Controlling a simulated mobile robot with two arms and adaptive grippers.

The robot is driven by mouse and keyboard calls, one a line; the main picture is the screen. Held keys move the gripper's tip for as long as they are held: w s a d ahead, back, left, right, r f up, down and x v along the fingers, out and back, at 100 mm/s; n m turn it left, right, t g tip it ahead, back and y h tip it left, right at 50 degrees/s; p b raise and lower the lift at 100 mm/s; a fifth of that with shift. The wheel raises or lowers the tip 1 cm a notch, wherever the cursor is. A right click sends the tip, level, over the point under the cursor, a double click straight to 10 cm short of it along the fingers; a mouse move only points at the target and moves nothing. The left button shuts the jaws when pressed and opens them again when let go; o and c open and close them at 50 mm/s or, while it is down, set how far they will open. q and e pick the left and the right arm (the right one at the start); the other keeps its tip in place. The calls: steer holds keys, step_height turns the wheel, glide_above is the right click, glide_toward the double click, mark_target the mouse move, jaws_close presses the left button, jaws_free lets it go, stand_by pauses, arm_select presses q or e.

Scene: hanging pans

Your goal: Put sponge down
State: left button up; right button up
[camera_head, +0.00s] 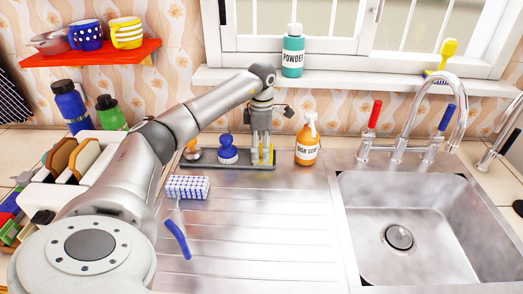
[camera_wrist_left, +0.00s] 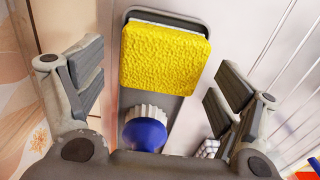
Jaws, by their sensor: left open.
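A yellow sponge (camera_wrist_left: 165,58) lies flat at the end of a grey tray (camera_wrist_left: 185,110) in the left wrist view. In the head view the tray (camera_head: 215,164) stands on the counter near the back wall, and only a sliver of yellow shows behind my fingers. My left gripper (camera_head: 262,150) points down over the tray's right end. In the wrist view its fingers are spread wide, apart from the sponge on both sides, with nothing between the pads. My right gripper is not seen.
A blue brush (camera_head: 228,150) stands on the tray beside the sponge. An orange dish soap bottle (camera_head: 307,140) is close to the gripper's right. The sink (camera_head: 420,225) is at right.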

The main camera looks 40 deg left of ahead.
arm_select(q)
step_height(320, 180, up, 6)
steer(key=shift+r, duration=0.1)
steer(key=shift+s+d, duration=0.1)
stand_by(0.7)
